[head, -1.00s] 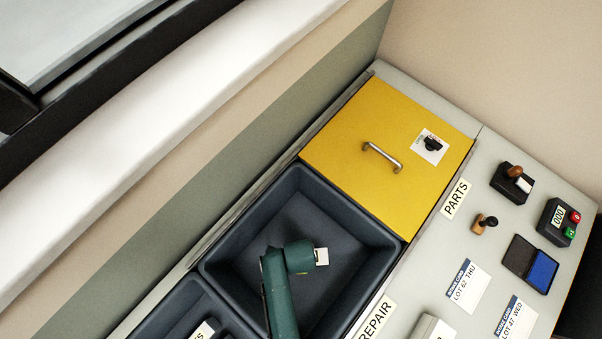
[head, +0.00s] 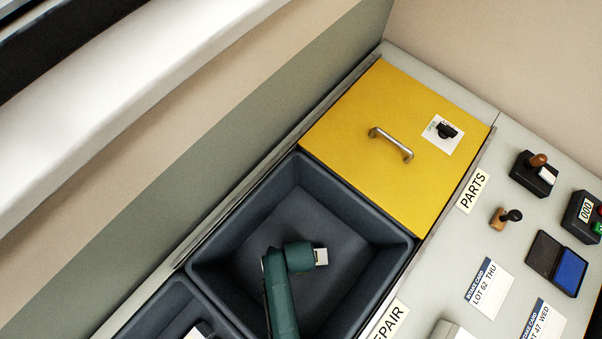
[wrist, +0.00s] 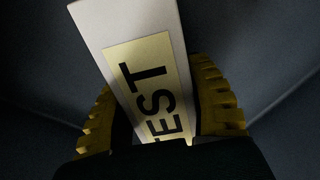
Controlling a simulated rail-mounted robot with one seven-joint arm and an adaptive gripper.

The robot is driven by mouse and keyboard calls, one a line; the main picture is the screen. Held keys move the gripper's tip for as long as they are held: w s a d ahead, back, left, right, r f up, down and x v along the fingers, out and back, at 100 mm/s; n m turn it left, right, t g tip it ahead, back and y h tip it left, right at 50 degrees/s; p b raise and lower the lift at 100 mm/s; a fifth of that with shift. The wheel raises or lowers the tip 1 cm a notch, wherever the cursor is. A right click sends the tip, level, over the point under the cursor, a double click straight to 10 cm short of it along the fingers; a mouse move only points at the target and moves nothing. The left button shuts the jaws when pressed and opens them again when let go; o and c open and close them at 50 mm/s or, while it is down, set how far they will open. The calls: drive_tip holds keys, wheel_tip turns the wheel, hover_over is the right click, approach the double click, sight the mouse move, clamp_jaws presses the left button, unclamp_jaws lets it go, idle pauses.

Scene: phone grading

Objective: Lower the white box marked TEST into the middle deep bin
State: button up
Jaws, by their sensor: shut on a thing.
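The white box marked TEST (wrist: 95,20) fills the middle of the wrist view, its yellowish label facing the camera. My gripper (wrist: 165,110) is shut on it, with a yellow ridged finger on each side. In the head view a small pale part of the box (head: 321,257) shows beside my green arm, over the dark deep bin (head: 350,214) next to the yellow lid. The fingers are hidden there by my arm. Dark bin walls surround the box in the wrist view. I cannot tell how far it is above the floor.
A yellow lid (head: 370,110) with a metal handle closes the compartment beyond the bin. Another dark bin (head: 160,305) at lower left holds something partly cut off. Stamps, an ink pad (head: 556,262), a counter (head: 580,216) and cards (head: 490,288) lie on the right-hand counter.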

drive_tip(key=o, duration=1.3)
drive_tip(key=shift+r, duration=0.1)
